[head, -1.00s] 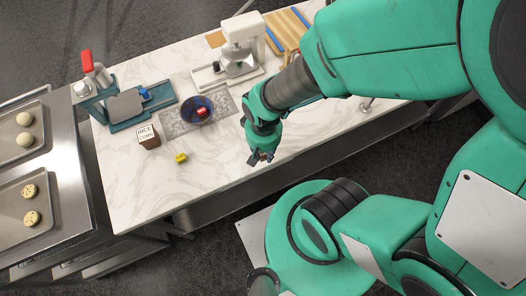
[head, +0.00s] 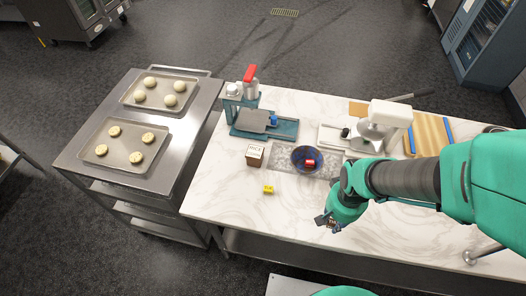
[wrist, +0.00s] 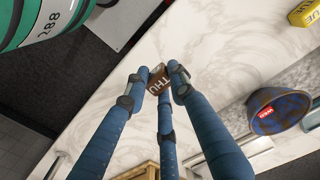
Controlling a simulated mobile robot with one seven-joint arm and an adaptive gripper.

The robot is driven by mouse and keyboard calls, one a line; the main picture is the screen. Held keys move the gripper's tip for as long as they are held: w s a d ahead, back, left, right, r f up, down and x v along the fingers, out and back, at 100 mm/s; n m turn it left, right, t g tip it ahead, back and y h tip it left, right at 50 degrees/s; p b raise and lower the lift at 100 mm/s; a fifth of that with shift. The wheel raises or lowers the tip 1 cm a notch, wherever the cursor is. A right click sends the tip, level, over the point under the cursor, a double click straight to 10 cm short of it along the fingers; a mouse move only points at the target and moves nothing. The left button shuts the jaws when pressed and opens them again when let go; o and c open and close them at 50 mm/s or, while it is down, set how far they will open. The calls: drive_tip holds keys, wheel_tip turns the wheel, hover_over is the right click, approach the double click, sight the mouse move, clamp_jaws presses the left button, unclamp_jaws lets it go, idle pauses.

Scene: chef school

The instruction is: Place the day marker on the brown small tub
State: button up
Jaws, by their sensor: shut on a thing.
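The day marker is a small brown block lettered THU (wrist: 158,80). In the wrist view the blue fingers of my gripper (wrist: 155,88) are closed around it. In the head view my gripper (head: 328,221) hangs over the counter's front edge, and the marker is too small there to make out clearly. A small brown box-shaped tub (head: 254,156) with a white, lettered top stands on the counter, left of the bowl. My gripper is apart from it, to its right and nearer the front edge.
A yellow block (head: 268,189) lies on the marble counter (head: 230,205); it also shows in the wrist view (wrist: 305,14). Baking trays (head: 103,158) are at left.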

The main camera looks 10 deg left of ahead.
drive_tip(key=w+a+r+p, duration=0.1)
drive_tip(key=w+a+r, duration=0.1)
drive_tip(key=a, duration=0.5)
drive_tip(key=w+a+r+p, duration=0.1)
drive_tip(key=w+a, duration=0.3)
drive_tip(key=a, duration=0.3)
drive_tip(key=w+a+r+p, duration=0.1)
drive_tip(key=w+a+r, duration=0.1)
drive_tip(key=a, duration=0.6)
drive_tip(key=shift+w+r, duration=0.35)
drive_tip(key=shift+w, duration=0.3)
drive_tip(key=shift+w+a, duration=0.1)
drive_tip(key=shift+a, duration=0.05)
hover_over(254, 151)
drive_tip(key=shift+f, duration=0.75)
drive_tip(key=shift+f, duration=0.15)
drive_tip(key=shift+f, duration=1.6)
drive_tip(key=shift+f, duration=0.1)
